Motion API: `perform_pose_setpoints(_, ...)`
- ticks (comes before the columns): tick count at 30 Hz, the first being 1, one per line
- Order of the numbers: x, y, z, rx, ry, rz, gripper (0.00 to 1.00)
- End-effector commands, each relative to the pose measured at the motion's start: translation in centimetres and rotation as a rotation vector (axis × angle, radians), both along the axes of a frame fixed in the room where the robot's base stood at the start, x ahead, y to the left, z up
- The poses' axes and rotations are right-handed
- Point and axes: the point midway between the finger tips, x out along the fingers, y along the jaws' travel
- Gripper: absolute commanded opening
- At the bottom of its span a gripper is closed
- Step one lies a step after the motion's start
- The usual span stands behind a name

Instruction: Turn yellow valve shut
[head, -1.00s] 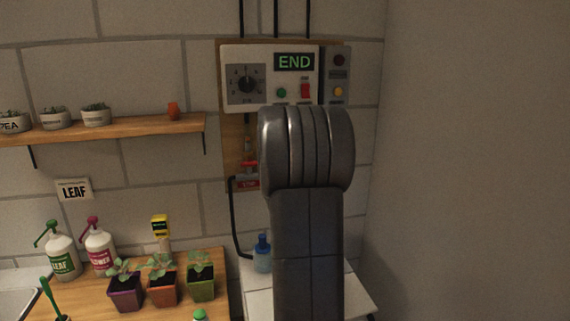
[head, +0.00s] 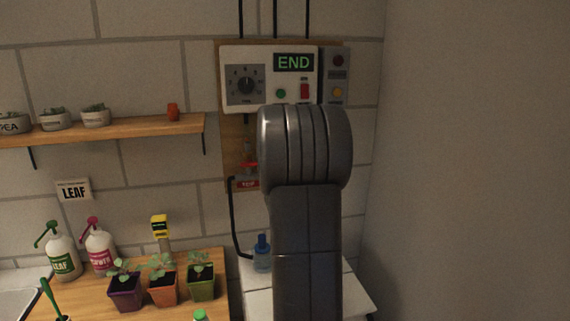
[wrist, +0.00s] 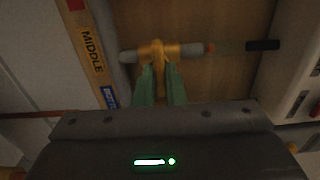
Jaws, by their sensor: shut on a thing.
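The yellow valve (wrist: 172,49) sits on a horizontal grey pipe in the wrist view, in front of a wooden board. Its yellow handle stands between the green fingertips of my gripper (wrist: 161,72). My gripper is shut on the handle. In the head view my dark arm covers the valve and the gripper.
A control box (head: 265,88) with a dial and an "END" display hangs above. A red handle (head: 249,165) shows left of my arm. A label strip (wrist: 92,50) reads "MIDDLE". A blue bottle (head: 262,254) stands on the white surface below. Potted seedlings stand lower left.

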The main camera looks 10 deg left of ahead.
Motion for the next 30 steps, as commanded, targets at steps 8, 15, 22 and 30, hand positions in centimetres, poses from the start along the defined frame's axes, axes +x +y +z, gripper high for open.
perform_pose_setpoints(8, 0.0, 0.0, -0.1, 0.007, 0.004, -0.001, 0.00)
perform_pose_setpoints(15, 0.0, 0.0, -0.1, 0.006, 0.004, -0.001, 0.32)
perform_pose_setpoints(22, 0.0, 0.0, 0.0, 0.006, 0.002, 0.000, 0.32)
perform_pose_setpoints(30, -1.8, -0.8, -0.1, 0.005, 0.001, -0.001, 0.32)
